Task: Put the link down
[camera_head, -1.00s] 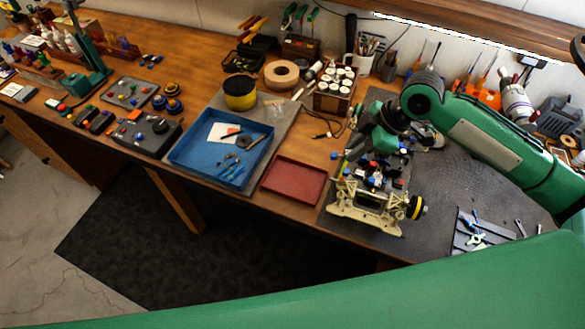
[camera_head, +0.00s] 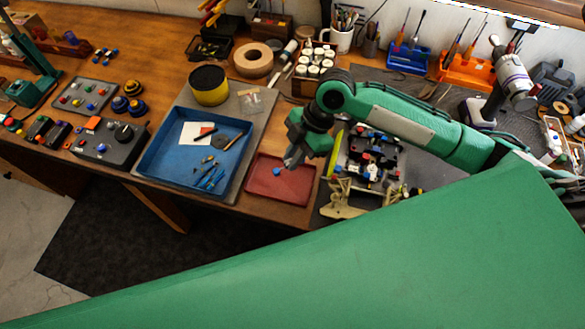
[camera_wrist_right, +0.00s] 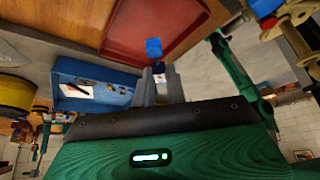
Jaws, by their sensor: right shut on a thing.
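My right gripper (camera_head: 290,160) hangs over the red tray (camera_head: 288,189), near its back edge. It is shut on the link, a small part whose blue end (camera_head: 277,172) shows below the fingertips. In the right wrist view the fingers (camera_wrist_right: 160,85) point toward the red tray (camera_wrist_right: 165,25), and the link's blue end (camera_wrist_right: 153,48) sticks out past them. Most of the link is hidden between the fingers. It appears to be above the tray floor; I cannot tell how high. The tray looks empty. My left gripper is not in view.
The blue tray (camera_head: 190,185) with small tools and parts lies just left of the red tray.

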